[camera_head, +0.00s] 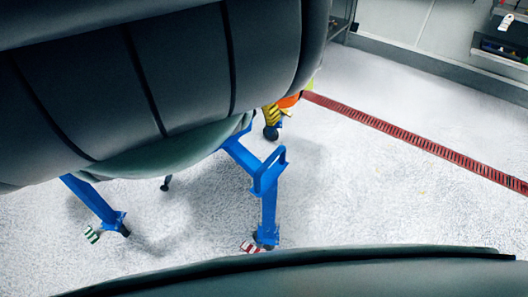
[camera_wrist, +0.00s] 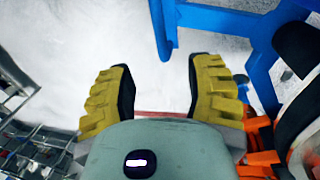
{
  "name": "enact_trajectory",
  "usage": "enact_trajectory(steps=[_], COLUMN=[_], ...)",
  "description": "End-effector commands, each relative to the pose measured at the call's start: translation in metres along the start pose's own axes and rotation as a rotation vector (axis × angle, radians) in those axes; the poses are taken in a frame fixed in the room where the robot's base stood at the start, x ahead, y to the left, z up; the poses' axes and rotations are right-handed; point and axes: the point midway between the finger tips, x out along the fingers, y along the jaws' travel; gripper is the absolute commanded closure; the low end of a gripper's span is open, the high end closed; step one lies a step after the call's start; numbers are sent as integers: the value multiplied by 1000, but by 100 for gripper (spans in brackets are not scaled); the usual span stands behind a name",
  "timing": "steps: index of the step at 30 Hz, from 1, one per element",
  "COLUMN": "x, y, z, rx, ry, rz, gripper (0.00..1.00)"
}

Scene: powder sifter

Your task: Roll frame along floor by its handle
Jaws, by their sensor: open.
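The blue frame (camera_head: 243,157) stands on the floor on casters and is partly hidden behind a large dark grey body in the head view. In the wrist view the blue frame (camera_wrist: 222,19) fills the upper right, with one blue post (camera_wrist: 164,35) ending beyond the fingertips. My gripper (camera_wrist: 161,70) has two ridged yellow fingers, spread open with only floor showing between them. In the head view a yellow finger (camera_head: 271,116) shows at the frame's far side, apart from the loop handle; the rest is hidden.
A red floor grating (camera_head: 420,142) runs diagonally across the pale floor. Open floor (camera_head: 390,205) lies right of the frame. Wall shelves (camera_head: 500,57) are at upper right. A wire rack (camera_wrist: 35,140) is left in the wrist view; orange parts (camera_wrist: 262,150) lie right.

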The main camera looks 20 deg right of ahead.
Motion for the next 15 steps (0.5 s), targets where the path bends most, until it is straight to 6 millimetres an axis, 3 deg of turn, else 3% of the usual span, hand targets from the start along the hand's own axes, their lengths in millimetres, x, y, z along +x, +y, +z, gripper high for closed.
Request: enact_trajectory(steps=[15], x=[84], y=[2], z=[0], rx=[4], ry=[-1], rz=[6], gripper=[48])
